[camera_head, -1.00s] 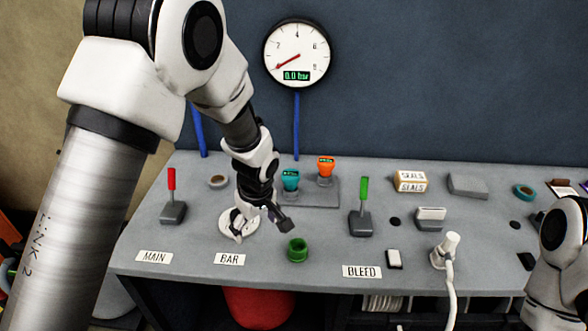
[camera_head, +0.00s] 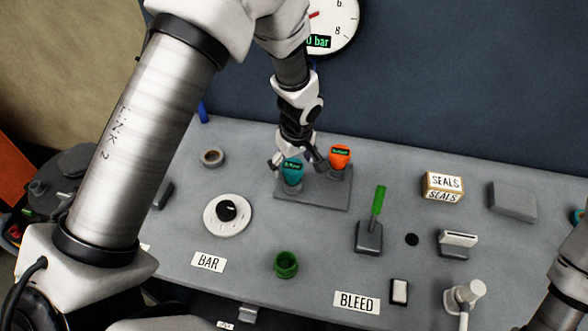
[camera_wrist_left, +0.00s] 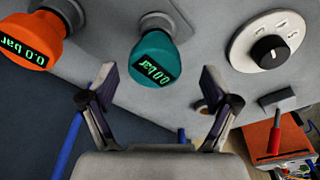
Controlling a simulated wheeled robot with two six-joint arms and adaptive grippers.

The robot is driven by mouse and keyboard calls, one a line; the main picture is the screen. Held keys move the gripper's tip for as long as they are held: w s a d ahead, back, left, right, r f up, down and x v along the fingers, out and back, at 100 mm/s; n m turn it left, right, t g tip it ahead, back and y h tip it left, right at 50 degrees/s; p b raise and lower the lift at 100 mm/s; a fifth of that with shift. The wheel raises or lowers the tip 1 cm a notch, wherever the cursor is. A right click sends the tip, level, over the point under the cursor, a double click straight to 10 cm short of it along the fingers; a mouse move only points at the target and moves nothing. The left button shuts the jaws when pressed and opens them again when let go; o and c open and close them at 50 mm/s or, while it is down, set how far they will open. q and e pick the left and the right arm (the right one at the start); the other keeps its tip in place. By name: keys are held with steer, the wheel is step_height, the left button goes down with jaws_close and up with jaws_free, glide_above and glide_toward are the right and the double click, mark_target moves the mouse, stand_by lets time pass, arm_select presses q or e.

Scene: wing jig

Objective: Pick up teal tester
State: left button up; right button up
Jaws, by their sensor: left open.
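The teal tester (camera_head: 292,173) stands upright in a grey holder (camera_head: 325,195) on the bench, with its small green-lit display showing. It also shows in the left wrist view (camera_wrist_left: 155,60), at top centre, reading 0.0 bar. My left gripper (camera_head: 296,162) is open at the teal tester, with its fingers on either side in the head view. In the left wrist view the gripper's fingers (camera_wrist_left: 158,82) are apart and empty, with the tester beyond and between them. Only part of my right arm shows at the lower right; its gripper is not visible.
An orange tester (camera_head: 340,157) stands close to the right in the same holder. A green-handled lever (camera_head: 376,208), a green cup (camera_head: 286,264) and a white dial (camera_head: 228,215) are on the bench nearer the front. A SEALS box (camera_head: 443,187) lies farther right.

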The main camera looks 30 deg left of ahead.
mark_target(293, 167)
arm_select(q)
steer(key=shift+s+f+p, duration=0.15)
steer(key=shift+f+p, duration=0.3)
steer(key=shift+f, duration=0.15)
steer(key=f, duration=0.1)
steer(key=w+f, duration=0.1)
steer(key=f, duration=0.1)
steer(key=shift+w+a, duration=0.1)
steer(key=shift+w+f, duration=0.2)
steer(key=shift+w, duration=0.05)
steer(key=shift+s+r, duration=0.25)
steer(key=shift+s, duration=0.15)
steer(key=c, duration=1)
steer(key=shift+c, duration=1.1)
arm_select(e)
steer(key=shift+w+d+r, duration=0.1)
steer(key=shift+r, duration=0.6)
arm_select(q)
steer(key=shift+r, duration=0.2)
arm_select(e)
steer(key=shift+r, duration=0.15)
